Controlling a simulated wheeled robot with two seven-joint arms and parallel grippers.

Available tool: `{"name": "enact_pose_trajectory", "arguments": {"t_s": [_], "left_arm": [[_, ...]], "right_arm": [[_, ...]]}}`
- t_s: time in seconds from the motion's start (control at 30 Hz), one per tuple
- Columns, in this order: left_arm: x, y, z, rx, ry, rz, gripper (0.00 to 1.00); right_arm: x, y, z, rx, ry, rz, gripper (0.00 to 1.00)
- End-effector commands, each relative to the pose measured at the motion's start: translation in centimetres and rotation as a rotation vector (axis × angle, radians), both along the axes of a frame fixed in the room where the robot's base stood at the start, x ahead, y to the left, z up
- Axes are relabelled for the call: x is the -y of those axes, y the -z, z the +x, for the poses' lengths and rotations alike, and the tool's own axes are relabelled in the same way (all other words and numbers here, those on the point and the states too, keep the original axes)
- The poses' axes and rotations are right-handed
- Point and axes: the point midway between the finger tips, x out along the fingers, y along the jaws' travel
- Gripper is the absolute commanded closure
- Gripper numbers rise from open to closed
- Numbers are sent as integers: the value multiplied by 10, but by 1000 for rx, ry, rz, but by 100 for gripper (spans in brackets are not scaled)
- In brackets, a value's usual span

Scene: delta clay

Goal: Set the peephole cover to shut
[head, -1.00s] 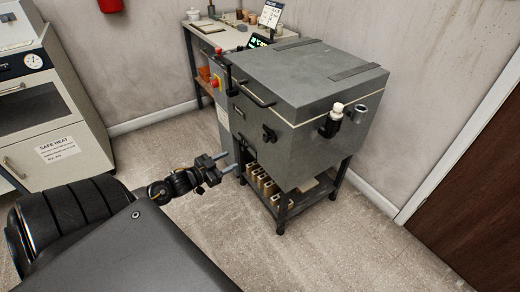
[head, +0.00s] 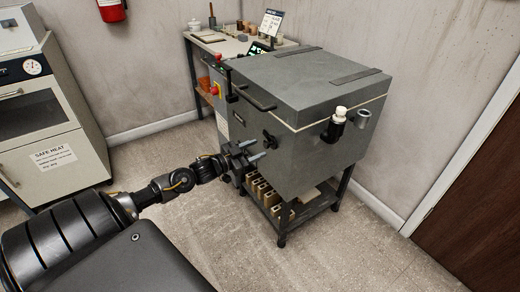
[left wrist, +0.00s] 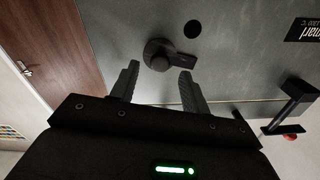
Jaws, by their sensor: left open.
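The peephole cover (head: 270,139) is a small black piece on the front face of the grey kiln (head: 310,160). In the left wrist view the cover (left wrist: 157,54) shows as a round knob with a short tab pointing right. A dark round hole (left wrist: 193,29) shows beside it, apart from the knob and not covered. My left gripper (head: 258,149) is open and empty close in front of the kiln's front face. In the left wrist view its fingertips (left wrist: 160,71) are spread on either side below the knob, with nothing between them. My right gripper is not in view.
The kiln stands on a dark stand with several pale blocks (head: 262,188) on its lower shelf. A lid handle (head: 256,98) juts from the upper front. A workbench (head: 215,43) stands behind, a cream cabinet (head: 45,120) at left. The floor between is clear.

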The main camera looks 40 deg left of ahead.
Motion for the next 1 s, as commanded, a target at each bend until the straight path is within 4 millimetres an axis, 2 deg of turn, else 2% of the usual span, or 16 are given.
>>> {"name": "enact_pose_trajectory", "arguments": {"t_s": [0.2, 0.57, 0.9, 0.93, 1.0], "left_arm": [[7, 0, 21, 1, 0, -1, 54], [8, 1, 25, -1, 0, -1, 54], [8, 1, 25, -1, 0, -1, 97], [8, 1, 25, -1, 0, -1, 100], [8, 1, 24, -1, 0, -1, 100]], "right_arm": [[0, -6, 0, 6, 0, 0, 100], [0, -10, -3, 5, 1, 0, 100], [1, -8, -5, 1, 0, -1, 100], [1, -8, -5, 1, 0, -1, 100], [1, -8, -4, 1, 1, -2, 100]]}}
